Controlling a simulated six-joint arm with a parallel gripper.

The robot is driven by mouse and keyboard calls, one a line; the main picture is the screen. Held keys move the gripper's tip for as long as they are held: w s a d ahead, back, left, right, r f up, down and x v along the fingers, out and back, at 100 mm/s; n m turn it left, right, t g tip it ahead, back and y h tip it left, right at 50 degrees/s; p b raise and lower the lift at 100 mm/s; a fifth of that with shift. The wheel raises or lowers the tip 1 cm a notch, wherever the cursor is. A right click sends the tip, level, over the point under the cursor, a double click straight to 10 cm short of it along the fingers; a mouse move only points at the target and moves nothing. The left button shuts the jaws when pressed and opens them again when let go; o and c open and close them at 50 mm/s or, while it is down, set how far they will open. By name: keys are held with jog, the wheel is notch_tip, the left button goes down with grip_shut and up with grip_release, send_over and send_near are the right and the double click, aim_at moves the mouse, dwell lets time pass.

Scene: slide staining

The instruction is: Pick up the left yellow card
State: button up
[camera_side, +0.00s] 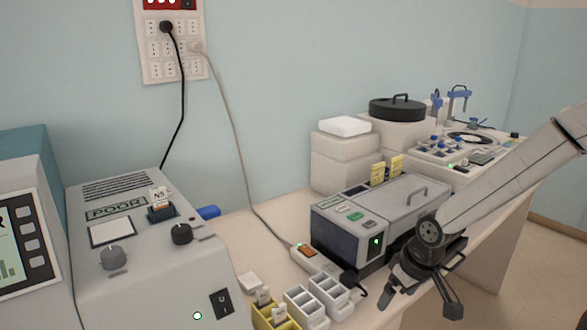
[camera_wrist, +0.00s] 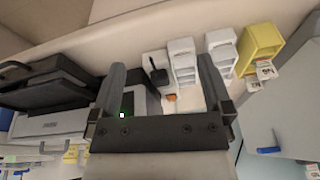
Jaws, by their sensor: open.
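Two yellow cards stand upright side by side behind the grey lidded machine in the side view. The left yellow card (camera_side: 377,173) is beside the right yellow card (camera_side: 396,166), and their lower parts are hidden by the machine. In the wrist view a small yellow patch (camera_wrist: 72,154) shows at the lower left; I cannot tell which card it is. My gripper (camera_side: 419,298) is in front of the machine, pointing down, well away from the cards. Its two fingers (camera_wrist: 162,80) are spread apart, with nothing held between them.
The grey machine (camera_side: 349,232) with a handled lid stands between my gripper and the cards. White slide racks (camera_side: 304,306) and a yellow rack (camera_side: 272,316) sit at the front bench edge. White boxes (camera_side: 343,160) stand behind the cards. A cable crosses the bench.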

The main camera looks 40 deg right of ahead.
jog(key=w+d+r+m+t+y, duration=0.1)
jog(key=w+d+r+m+t, duration=0.1)
jog(key=w+m, duration=0.4)
jog(key=w+d+r+m+t+y, duration=0.1)
jog(key=w+d+r+m, duration=0.3)
jog(key=w, duration=0.7)
jog(key=w+d+r+m+t+y, duration=0.2)
jog(key=w+r+m, duration=0.3)
jog(key=w+m, duration=0.3)
jog(key=shift+w+d+r+m+t, duration=0.2)
jog(key=shift+d+m+t, duration=0.3)
jog(key=shift+t, duration=0.3)
jog(key=w+d+m+t, duration=0.2)
jog(key=w+d+m, duration=0.1)
jog(key=d+m, duration=0.15)
jog(key=m+t+h, duration=0.2)
jog(key=m+h, duration=0.2)
jog(key=m, duration=0.7)
send_near(379, 175)
jog(key=x, duration=0.2)
jog(key=shift+w+f, duration=0.1)
jog(key=shift+w, duration=0.2)
jog(key=shift+x, duration=1.35)
jog(key=shift+a, duration=0.1)
jog(key=shift+x, duration=2.55)
